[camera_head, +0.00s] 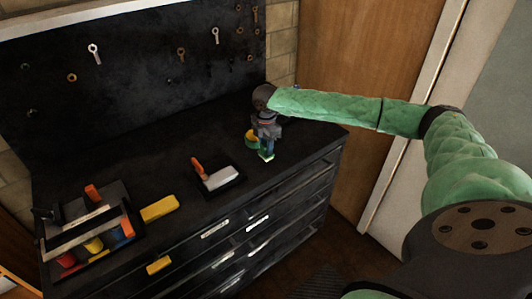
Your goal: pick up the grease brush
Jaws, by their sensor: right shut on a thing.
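My right gripper (267,138) reaches in from the right over the black cabinet top (190,150) and points down near its right end. It is shut on a small upright blue and pale green thing, which I take for the grease brush (267,153). The fingers hide its upper part, and I cannot tell whether its lower end touches the top. A yellow and green pot (251,138) stands just left of the gripper, partly hidden by it. My left gripper is not in view.
A black tray (232,186) with a pale block and an orange-handled piece lies in front. A yellow block (160,208) and a caddy of coloured items (85,225) stand at the left. A dark tool board (140,70) rises behind. The back middle top is clear.

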